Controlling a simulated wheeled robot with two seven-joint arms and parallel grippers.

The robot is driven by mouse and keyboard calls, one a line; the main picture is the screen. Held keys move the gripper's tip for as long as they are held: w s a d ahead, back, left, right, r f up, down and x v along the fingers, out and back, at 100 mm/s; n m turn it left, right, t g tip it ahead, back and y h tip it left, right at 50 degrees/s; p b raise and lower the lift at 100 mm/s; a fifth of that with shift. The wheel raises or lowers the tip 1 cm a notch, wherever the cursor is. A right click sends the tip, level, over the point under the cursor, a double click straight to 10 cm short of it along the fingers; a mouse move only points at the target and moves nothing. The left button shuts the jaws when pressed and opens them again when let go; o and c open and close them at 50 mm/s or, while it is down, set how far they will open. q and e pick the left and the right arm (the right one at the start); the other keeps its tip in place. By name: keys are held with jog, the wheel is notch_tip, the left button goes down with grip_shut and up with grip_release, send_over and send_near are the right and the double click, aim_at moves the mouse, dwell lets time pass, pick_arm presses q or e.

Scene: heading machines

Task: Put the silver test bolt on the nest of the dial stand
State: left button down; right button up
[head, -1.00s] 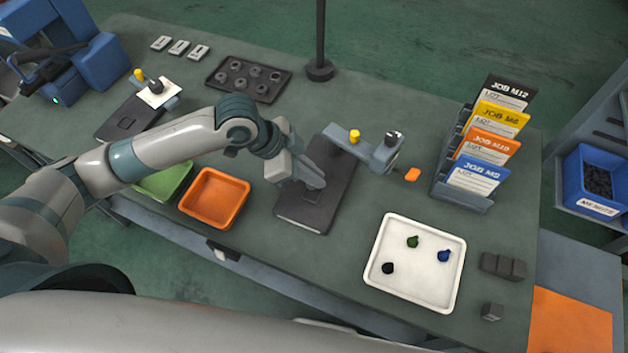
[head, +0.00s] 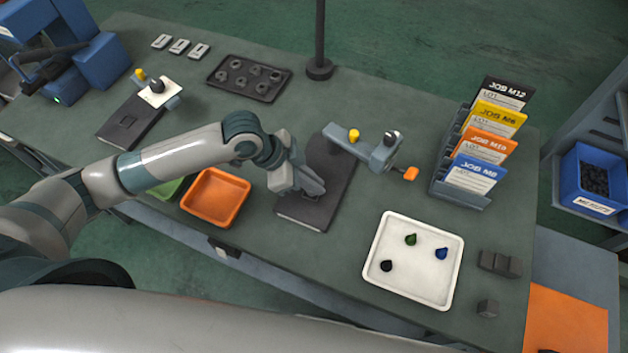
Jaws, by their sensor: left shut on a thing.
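A dial stand with a dark flat base (head: 335,182), a grey-blue arm, a yellow knob (head: 354,135) and a dial (head: 391,138) stands mid-table. My left gripper (head: 316,189) is low over this base, at its left side, with its jaws shut. The thing in its jaws is too small and hidden to make out; no silver bolt shows elsewhere. The nest cannot be made out. A similar stand (head: 130,122) at the back left has a white card (head: 158,92) on it. My right gripper is not in view.
A white tray (head: 378,285) with a black, a green and a blue bolt lies at front right. An orange bin (head: 216,197) and a green bin (head: 168,188) sit below my left arm. A job card rack (head: 461,191) and a post (head: 319,69) stand farther back.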

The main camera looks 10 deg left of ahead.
pick_arm(q)
jog(key=c, duration=1.9)
grip_release()
jog(key=shift+f, duration=0.1)
jog(key=shift+o, duration=0.2)
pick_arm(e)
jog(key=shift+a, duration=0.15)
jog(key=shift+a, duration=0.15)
